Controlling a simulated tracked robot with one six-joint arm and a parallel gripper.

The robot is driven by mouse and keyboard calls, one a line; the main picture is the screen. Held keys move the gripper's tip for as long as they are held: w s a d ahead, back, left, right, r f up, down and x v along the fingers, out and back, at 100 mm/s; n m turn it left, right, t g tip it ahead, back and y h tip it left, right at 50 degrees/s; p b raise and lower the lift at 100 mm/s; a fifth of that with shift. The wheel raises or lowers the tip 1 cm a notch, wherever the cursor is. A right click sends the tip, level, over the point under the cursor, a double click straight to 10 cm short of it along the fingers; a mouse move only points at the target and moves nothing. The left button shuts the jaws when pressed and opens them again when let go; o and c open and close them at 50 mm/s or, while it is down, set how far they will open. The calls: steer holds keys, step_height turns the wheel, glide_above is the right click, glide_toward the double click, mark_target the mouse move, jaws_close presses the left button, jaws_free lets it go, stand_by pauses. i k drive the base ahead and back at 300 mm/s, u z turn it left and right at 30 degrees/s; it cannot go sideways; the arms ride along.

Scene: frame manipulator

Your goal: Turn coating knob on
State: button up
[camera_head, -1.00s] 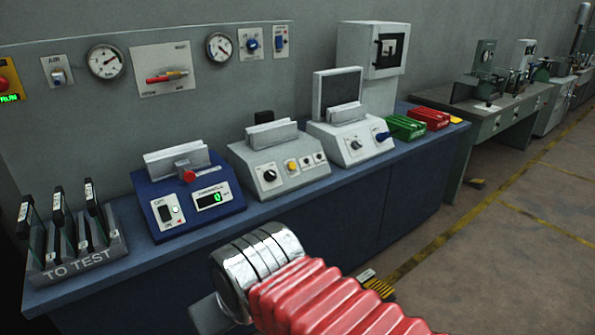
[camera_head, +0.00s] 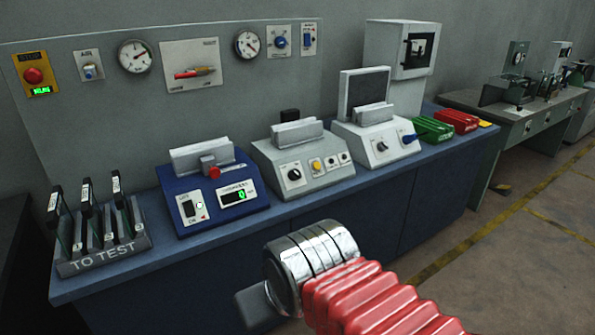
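Several knobs show, and their labels are too small to tell which is the coating knob. A black knob (camera_head: 294,175) is on the front of the middle light-grey machine (camera_head: 330,178). Another dark knob (camera_head: 381,146) is on the white machine (camera_head: 405,139) to its right. A blue knob (camera_head: 280,41) is on the wall panel. My arm, with chrome rings and red bellows, reaches in from the lower right, in front of the bench and apart from all knobs. My gripper's fingers do not show.
A blue device (camera_head: 232,213) with a green display and a rack marked TO TEST (camera_head: 104,254) stand at the left of the blue bench (camera_head: 320,206). Green (camera_head: 433,129) and red (camera_head: 458,121) items lie at its right. Open floor (camera_head: 530,235) is at the right.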

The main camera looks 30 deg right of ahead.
mark_target(295, 174)
steer(key=u, duration=0.05)
steer(key=i, duration=1)
steer(key=z, duration=0.05)
